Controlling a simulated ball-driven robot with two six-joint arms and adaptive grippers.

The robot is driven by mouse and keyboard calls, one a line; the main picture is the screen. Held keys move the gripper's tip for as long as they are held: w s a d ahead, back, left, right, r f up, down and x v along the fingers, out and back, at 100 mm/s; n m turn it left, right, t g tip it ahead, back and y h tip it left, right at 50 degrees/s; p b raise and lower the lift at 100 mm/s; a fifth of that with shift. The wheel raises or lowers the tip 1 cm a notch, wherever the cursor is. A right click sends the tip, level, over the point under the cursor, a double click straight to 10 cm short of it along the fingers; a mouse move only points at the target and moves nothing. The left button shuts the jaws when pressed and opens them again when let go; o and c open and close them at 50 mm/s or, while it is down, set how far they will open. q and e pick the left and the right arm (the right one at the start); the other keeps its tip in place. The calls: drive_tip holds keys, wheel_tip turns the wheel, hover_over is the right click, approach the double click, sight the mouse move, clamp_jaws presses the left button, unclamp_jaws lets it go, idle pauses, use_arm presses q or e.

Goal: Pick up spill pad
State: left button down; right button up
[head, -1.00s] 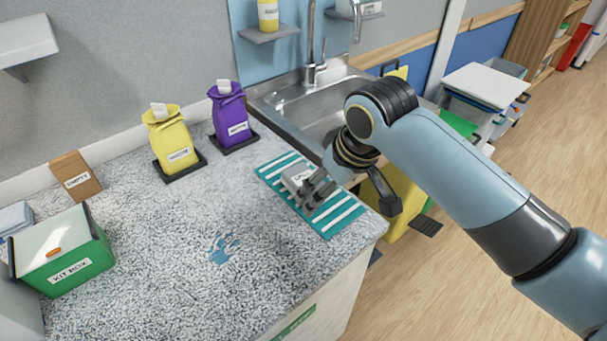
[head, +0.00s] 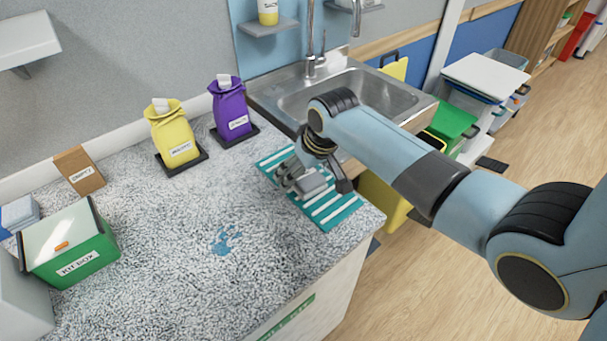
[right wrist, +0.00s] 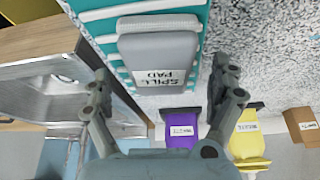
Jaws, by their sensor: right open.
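The spill pad (head: 312,184) is a grey, rounded block with a white label. It lies on a teal and white striped mat (head: 334,215) near the counter's right end. The pad (right wrist: 158,54) also shows in the right wrist view, its label end nearest the hand. My right gripper (head: 300,188) is at the pad's back left side in the head view. In the right wrist view the right gripper (right wrist: 162,82) is open, with one finger to each side of the pad's label end and a gap to each. My left gripper is not in view.
A yellow bag (head: 174,137) and a purple bag (head: 231,108) stand on dark trays behind the mat. The sink (head: 350,93) is at the back right. A green kit box (head: 75,255) stands at left. A blue splash (head: 226,240) marks the otherwise clear counter middle.

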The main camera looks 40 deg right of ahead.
drive_tip(key=shift+w+f, duration=0.2)
drive_tip(key=shift+f, duration=0.35)
drive_tip(key=shift+f, duration=0.2)
idle(0.3)
